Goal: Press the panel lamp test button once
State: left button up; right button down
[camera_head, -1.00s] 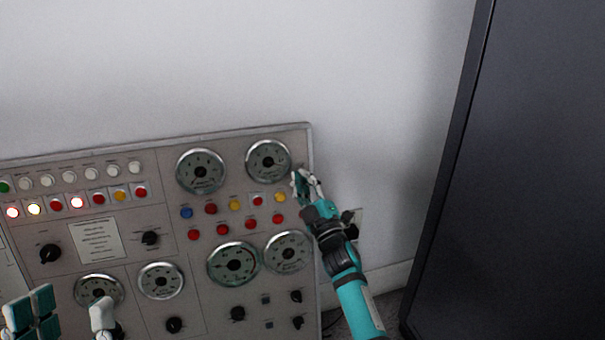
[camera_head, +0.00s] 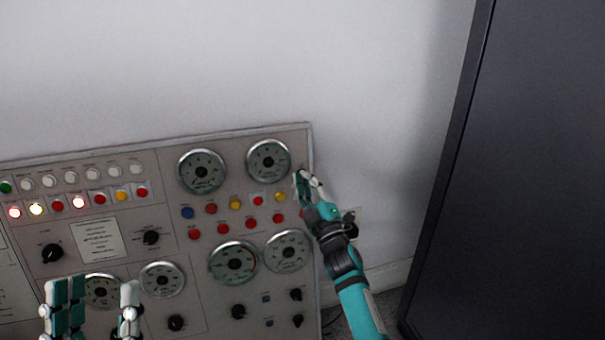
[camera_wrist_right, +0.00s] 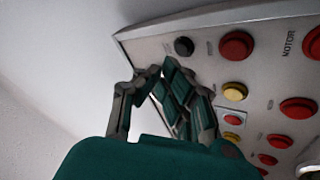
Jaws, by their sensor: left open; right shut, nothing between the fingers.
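The grey control panel (camera_head: 215,290) leans against the wall with dials, lamps, knobs and coloured buttons. I cannot tell which button is the lamp test; most labels are too small to read. My right gripper (camera_head: 303,180) is shut and empty at the panel's upper right edge, beside the right upper dial (camera_head: 268,160) and a yellow button (camera_head: 279,197). In the right wrist view its fingertips (camera_wrist_right: 165,72) are near a black button (camera_wrist_right: 184,46) and a yellow button (camera_wrist_right: 235,91); contact is unclear. My left gripper (camera_head: 98,290) is open and empty before the panel's lower left.
Red buttons (camera_wrist_right: 298,108) lie right of my right gripper in the wrist view. A large dark cabinet (camera_head: 510,190) stands at right. The wall (camera_head: 380,110) between is bare.

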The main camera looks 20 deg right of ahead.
pick_arm(q)
jog(key=w+f+g+y+p, duration=0.1)
jog(key=w+f+g, duration=0.2)
jog(key=f, duration=0.3)
jog(key=w+f+g+y+p, duration=0.2)
jog(key=w+f+g, duration=0.1)
jog(key=f+g, duration=0.3)
jog(key=shift+w, duration=0.3)
pick_arm(e)
jog(key=shift+s+d+r, duration=0.1)
jog(key=shift+s+r, duration=0.15)
jog(key=shift+s, duration=0.85)
jog(key=shift+s+r, duration=0.2)
jog(key=shift+s, duration=0.9)
